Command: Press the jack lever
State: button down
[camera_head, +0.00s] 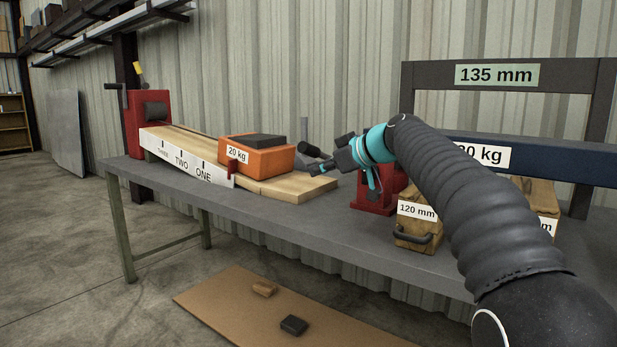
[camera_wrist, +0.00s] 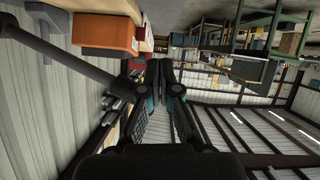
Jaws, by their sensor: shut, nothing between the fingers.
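The red jack (camera_head: 374,196) stands on the bench, partly hidden behind my arm. A dark rounded end (camera_head: 308,149), which looks like the grip of the jack lever, shows just above and beyond my fingertips. In the wrist view a dark bar, apparently the lever (camera_wrist: 75,55), runs from the upper left towards my gripper. My gripper (camera_head: 317,169) is shut and empty, pointing left above the bench; its closed fingers also show in the wrist view (camera_wrist: 160,72). Whether it touches the lever I cannot tell.
An orange 20 kg block (camera_head: 262,158) sits on a wooden board beside a ONE-TWO scale (camera_head: 190,162). A red winch-like unit (camera_head: 148,122) stands at the far left. A wooden 120 mm block (camera_head: 416,222) and a dark 135 mm frame (camera_head: 585,130) are at right.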

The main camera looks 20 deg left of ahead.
jog(key=shift+v, duration=2.65)
jog(key=shift+s+a, duration=0.1)
jog(key=shift+r, duration=0.1)
jog(key=s+d+f+m+t+h+p, duration=0.1)
jog(key=s+d+f+m+h+p, duration=0.25)
jog(key=s+d, duration=0.6)
jog(key=s+d+f+m+t+h, duration=0.1)
jog(key=s+d+f+m+h, duration=0.4)
jog(key=d, duration=0.8)
jog(key=s+d+f+m+h+p, duration=0.1)
jog(key=s+d+f+m+h, duration=0.1)
jog(key=s+d+f, duration=0.5)
jog(key=s+d+f+m+h+p, duration=0.1)
jog(key=s+d+f+m, duration=0.4)
jog(key=s, duration=0.9)
notch_tip(320, 180, down, 2)
jog(key=shift+d+f+g+h+p, duration=0.25)
jog(key=shift+d+g+h+p, duration=0.15)
jog(key=shift+d, duration=0.75)
jog(key=shift+m, duration=0.25)
